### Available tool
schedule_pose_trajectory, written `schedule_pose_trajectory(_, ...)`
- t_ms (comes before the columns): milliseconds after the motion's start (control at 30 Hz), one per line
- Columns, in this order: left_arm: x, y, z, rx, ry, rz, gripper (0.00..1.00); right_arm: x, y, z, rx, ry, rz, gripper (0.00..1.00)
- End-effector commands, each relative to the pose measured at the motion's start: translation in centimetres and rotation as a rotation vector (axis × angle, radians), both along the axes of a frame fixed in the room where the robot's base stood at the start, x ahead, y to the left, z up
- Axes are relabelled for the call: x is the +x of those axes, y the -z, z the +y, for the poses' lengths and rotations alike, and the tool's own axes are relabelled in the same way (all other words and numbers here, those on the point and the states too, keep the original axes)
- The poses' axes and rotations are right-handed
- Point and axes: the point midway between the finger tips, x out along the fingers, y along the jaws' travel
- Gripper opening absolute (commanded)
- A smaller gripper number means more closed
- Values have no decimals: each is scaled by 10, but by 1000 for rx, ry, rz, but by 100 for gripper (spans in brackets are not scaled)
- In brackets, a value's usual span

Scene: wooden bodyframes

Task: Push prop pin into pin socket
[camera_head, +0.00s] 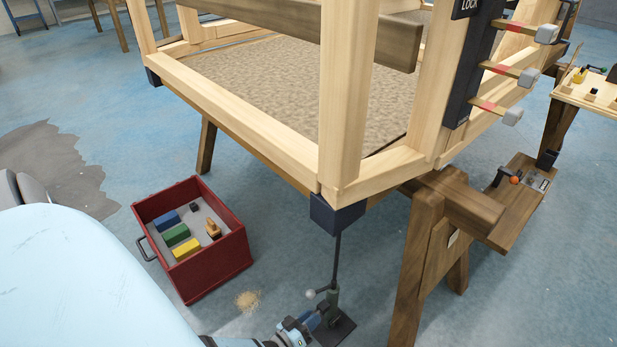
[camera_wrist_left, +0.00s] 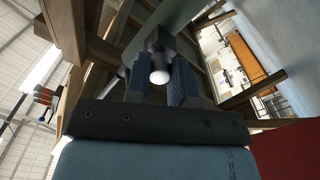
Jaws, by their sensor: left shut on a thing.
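A slim dark prop (camera_head: 337,262) stands under the dark corner block (camera_head: 337,214) of the wooden frame, on a dark base plate (camera_head: 340,333). My left gripper (camera_head: 318,318) is low beside the foot of the prop. In the left wrist view its two blue-grey fingers are shut on the prop pin (camera_wrist_left: 160,73), whose pale round end shows between them. A pale knob (camera_head: 310,294) sticks out at the prop's lower part in the head view. The pin socket cannot be made out clearly, and I cannot tell how deep the pin sits. My right gripper is not in view.
A red box (camera_head: 215,275) with coloured blocks stands on the floor at left, near a small sawdust pile (camera_head: 248,300). The wooden frame (camera_head: 240,112) hangs over the prop. A sawhorse (camera_head: 418,265) stands close on the right.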

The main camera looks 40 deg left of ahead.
Motion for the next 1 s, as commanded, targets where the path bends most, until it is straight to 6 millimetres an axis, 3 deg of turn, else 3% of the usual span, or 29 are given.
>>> schedule_pose_trajectory(333,9,0,0,0,-1,0,0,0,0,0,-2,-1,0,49)
schedule_pose_trajectory(367,8,0,0,0,-1,0,29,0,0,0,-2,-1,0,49)
schedule_pose_trajectory(467,8,0,0,0,-1,0,52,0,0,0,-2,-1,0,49)
schedule_pose_trajectory(800,4,0,0,0,0,1,52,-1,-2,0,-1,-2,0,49)
schedule_pose_trajectory(1000,-26,-2,3,0,-1,4,52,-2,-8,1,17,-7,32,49)
